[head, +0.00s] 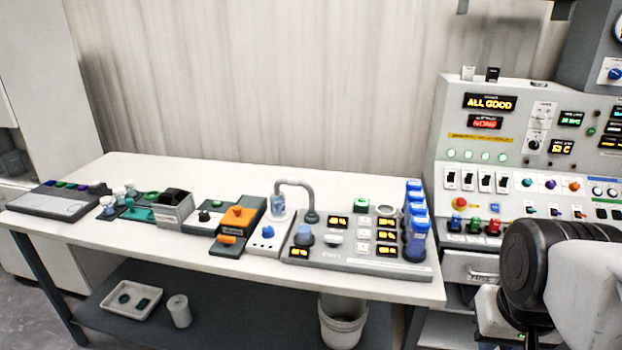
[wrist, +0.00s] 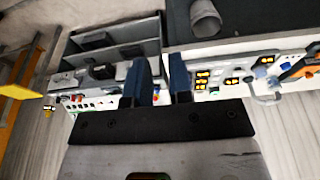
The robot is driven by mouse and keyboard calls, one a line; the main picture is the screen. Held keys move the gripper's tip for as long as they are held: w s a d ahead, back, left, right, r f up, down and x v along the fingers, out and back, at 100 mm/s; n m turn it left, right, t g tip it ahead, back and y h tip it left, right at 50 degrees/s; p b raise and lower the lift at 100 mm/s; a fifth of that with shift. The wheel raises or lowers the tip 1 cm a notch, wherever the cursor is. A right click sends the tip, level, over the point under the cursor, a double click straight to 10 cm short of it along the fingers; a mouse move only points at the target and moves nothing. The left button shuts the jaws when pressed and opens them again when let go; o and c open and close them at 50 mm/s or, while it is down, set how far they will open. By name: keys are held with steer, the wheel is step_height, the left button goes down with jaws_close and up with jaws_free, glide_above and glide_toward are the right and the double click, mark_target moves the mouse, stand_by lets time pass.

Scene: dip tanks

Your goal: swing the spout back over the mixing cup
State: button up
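The spout (head: 297,184) is a grey curved pipe on the bench. It rises from a round dark base and arches to the left. Its end is above or close to a clear cup with blue in it (head: 278,208); I cannot tell if they line up exactly, or if this is the mixing cup. The spout also shows small in the wrist view (wrist: 267,97). My gripper (wrist: 159,72) has two blue fingers apart with nothing between them, far from the spout. In the head view my arm is at the lower right and the fingers are not visible.
The white bench (head: 140,172) holds a console with lit orange displays (head: 386,235), blue-capped tubes (head: 415,225), an orange block (head: 239,216) and several small devices. A tall control panel (head: 480,130) stands at the right. A bucket (head: 342,325) is below. The bench's back strip is clear.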

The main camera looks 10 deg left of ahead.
steer(key=o, duration=0.4)
steer(key=shift+w+a+r, duration=0.15)
steer(key=shift+w+r, duration=0.15)
steer(key=shift+w, duration=0.25)
steer(key=shift+o, duration=1.1)
steer(key=w+a+r+n, duration=0.2)
steer(key=w+a+r, duration=0.1)
steer(key=w, duration=0.5)
steer(key=w+a+r+n, duration=0.2)
steer(key=w+r+n, duration=0.1)
steer(key=w, duration=0.5)
steer(key=shift+w+a, duration=0.15)
steer(key=shift+a, duration=0.25)
steer(key=n, duration=1.3)
glide_above(294, 179)
steer(key=s, duration=0.1)
steer(key=s+x, duration=0.2)
steer(key=x, duration=0.6)
steer(key=shift+a+f, duration=0.15)
steer(key=shift+f, duration=0.15)
steer(key=shift+x, duration=3.9)
steer(key=shift+s+a, duration=0.1)
steer(key=shift+s, duration=0.1)
steer(key=shift+c, duration=0.3)
